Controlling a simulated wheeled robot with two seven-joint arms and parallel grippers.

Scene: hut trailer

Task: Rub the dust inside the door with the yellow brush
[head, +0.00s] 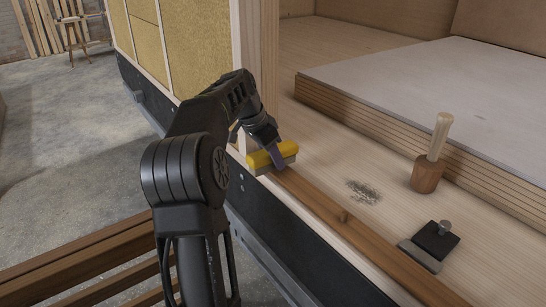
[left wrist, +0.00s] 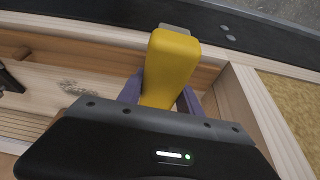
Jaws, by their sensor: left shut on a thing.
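My left gripper (head: 277,157) is shut on the yellow brush (head: 262,156), near the door post at the trailer's edge. In the left wrist view the yellow brush (left wrist: 171,62) sits between the purple fingers of my left gripper (left wrist: 160,95). In the head view its pale underside faces down, just above or at the wooden sill; I cannot tell if it touches. The dust (head: 364,191) is a dark speckled patch on the light wooden floor inside the door, to the right of the brush and apart from it. The dust also shows in the left wrist view (left wrist: 84,88). My right gripper is not in view.
A wooden mallet (head: 428,172) stands head down on the floor right of the dust. A dark scraper-like tool with a metal edge (head: 430,246) lies nearer. A brown sill strip (head: 330,208) with a small knob runs along the doorway. A raised pale panel stack (head: 420,85) lies behind.

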